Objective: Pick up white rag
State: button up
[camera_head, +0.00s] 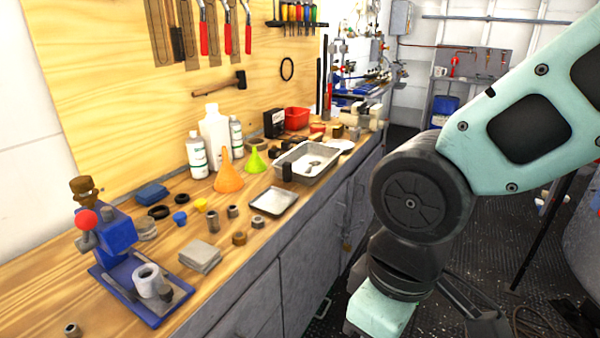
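A flat, folded, off-white cloth-like stack (200,256) lies on the wooden workbench, right of the blue vise-like tool; it looks like the white rag. My arm comes in from the upper right and bends down over the floor, right of the bench. Its lower end, with a mint-coloured part (380,308), is apart from the rag. Dark parts beside it may belong to my gripper, but the fingers cannot be made out. Nothing is seen held.
The blue tool (120,250) stands left of the rag. Sockets and nuts (239,238), a shallow tray (273,201), an orange funnel (228,172), bottles (197,155) and a metal pan (305,160) crowd the wooden bench (150,320). Its front edge runs right of the rag.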

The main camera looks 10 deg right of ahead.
aim_at(301, 167)
jog(key=u, duration=0.5)
jog(key=i+l+u, duration=0.25)
jog(key=l+u, duration=0.3)
jog(key=i+l+u, duration=0.25)
jog(key=l, duration=0.2)
jog(key=i+l+u, duration=0.1)
jog(key=l, duration=0.65)
jog(key=i+l, duration=0.15)
jog(key=l, duration=0.6)
jog(key=i+l+u, duration=0.15)
jog(key=l, duration=1.35)
jog(key=i+u, duration=0.05)
